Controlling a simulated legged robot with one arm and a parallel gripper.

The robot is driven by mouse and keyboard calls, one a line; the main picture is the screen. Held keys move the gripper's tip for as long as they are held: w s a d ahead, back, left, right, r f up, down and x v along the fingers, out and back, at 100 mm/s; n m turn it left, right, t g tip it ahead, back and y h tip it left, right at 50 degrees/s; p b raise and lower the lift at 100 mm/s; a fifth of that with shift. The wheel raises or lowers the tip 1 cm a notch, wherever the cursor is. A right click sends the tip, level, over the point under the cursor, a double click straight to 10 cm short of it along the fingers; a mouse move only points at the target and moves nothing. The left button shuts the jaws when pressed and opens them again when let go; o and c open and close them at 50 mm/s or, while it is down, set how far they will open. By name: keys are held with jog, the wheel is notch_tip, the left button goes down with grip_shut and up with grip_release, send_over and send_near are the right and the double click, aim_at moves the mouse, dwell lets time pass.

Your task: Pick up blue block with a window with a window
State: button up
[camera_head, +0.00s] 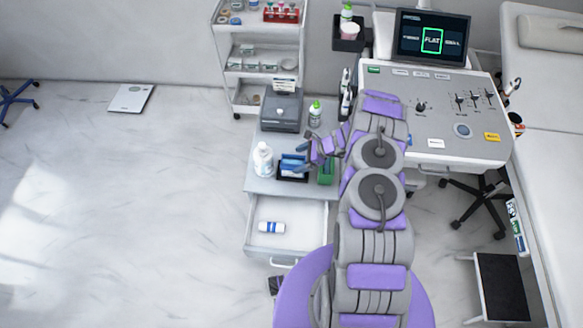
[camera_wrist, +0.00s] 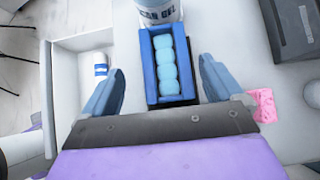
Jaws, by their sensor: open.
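The blue block (camera_wrist: 153,82) has a long window with several light-blue rounded pieces showing inside it. In the wrist view it stands lengthwise between the two fingers of my gripper (camera_wrist: 163,62), with a gap on either side. My gripper is open and holds nothing. In the head view my gripper (camera_head: 298,160) is low over the cabinet top, and its fingers partly cover the block's area. The block's lower end is close to the gripper's dark palm edge in the wrist view. I cannot tell how far below the fingers it is.
A white gel bottle (camera_head: 263,160) stands close beyond the block in the wrist view. A green container (camera_head: 326,172) is beside my gripper. The cabinet drawer (camera_head: 285,225) is open with a white-and-blue tube (camera_head: 271,228) inside. A grey device (camera_head: 281,112) stands behind.

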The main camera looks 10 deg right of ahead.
aim_at(292, 162)
jog(key=shift+a+f, duration=0.25)
jog(key=shift+w+d+f, duration=0.1)
jog(key=shift+w+f, duration=0.1)
jog(key=shift+f, duration=0.25)
jog(key=b+x, duration=0.1)
jog(key=x, duration=0.2)
jog(key=shift+w+d+f, duration=0.1)
jog(key=shift+w+f, duration=0.1)
jog(key=shift+f, duration=0.15)
jog(key=shift+a, duration=0.75)
jog(key=shift+d, duration=0.8)
jog(key=c, duration=0.8)
jog(key=shift+a, duration=0.55)
jog(key=c, duration=0.5)
jog(key=shift+c, duration=1)
jog(key=shift+d, duration=0.15)
